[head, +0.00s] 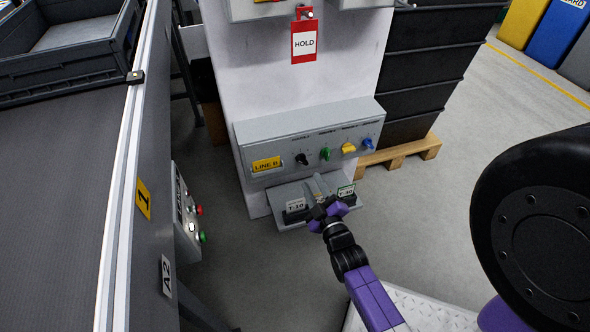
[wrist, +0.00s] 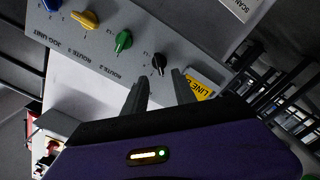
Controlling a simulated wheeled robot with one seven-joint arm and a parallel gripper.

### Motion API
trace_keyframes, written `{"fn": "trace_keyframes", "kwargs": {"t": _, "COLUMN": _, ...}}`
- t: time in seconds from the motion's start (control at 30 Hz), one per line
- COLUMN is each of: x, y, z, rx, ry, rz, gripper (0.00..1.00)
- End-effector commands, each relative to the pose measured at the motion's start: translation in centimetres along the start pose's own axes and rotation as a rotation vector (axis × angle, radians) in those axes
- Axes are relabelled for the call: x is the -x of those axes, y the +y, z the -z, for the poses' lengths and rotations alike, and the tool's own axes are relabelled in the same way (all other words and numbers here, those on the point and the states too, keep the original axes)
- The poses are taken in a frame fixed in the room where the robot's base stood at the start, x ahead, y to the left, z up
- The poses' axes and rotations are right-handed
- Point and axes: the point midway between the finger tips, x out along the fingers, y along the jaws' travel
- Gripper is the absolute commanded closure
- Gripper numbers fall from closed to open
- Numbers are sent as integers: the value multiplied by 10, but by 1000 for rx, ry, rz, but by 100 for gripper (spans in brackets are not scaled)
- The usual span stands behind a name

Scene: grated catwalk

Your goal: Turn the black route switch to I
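The black route switch (head: 301,159) is the leftmost of several coloured knobs on the grey sloped control box (head: 250,135), beside the yellow LINE B label (head: 266,164). In the wrist view the black switch (wrist: 158,62) shows just beyond the fingertips, in line with the gap between them. Its exact pointer position is too small to read. My gripper (head: 316,186) is below and in front of the box in the head view. In the wrist view my gripper (wrist: 160,77) has its two fingers apart with nothing between them.
Green (head: 325,154), yellow (head: 348,148) and blue (head: 367,142) knobs sit right of the black switch. A lower grey ledge (head: 337,212) holds T-10 (head: 296,205) and T-30 (head: 346,190) tags. A red HOLD tag (head: 304,42) hangs above. A conveyor (head: 60,200) stands left.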

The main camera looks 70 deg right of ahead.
Motion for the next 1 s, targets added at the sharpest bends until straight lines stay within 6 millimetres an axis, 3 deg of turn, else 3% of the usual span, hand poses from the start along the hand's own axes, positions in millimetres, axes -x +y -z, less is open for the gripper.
{"fn": "trace_keyframes", "kwargs": {"t": 0.5, "x": -68, "y": -1, "z": 0, "rx": 0, "ry": 2, "rz": -1, "gripper": 67}}
{"fn": "trace_keyframes", "kwargs": {"t": 0.9, "x": -76, "y": 0, "z": 1, "rx": 0, "ry": 1, "rz": 0, "gripper": 67}}
{"fn": "trace_keyframes", "kwargs": {"t": 1.0, "x": -76, "y": 0, "z": 1, "rx": 0, "ry": 1, "rz": 0, "gripper": 85}}
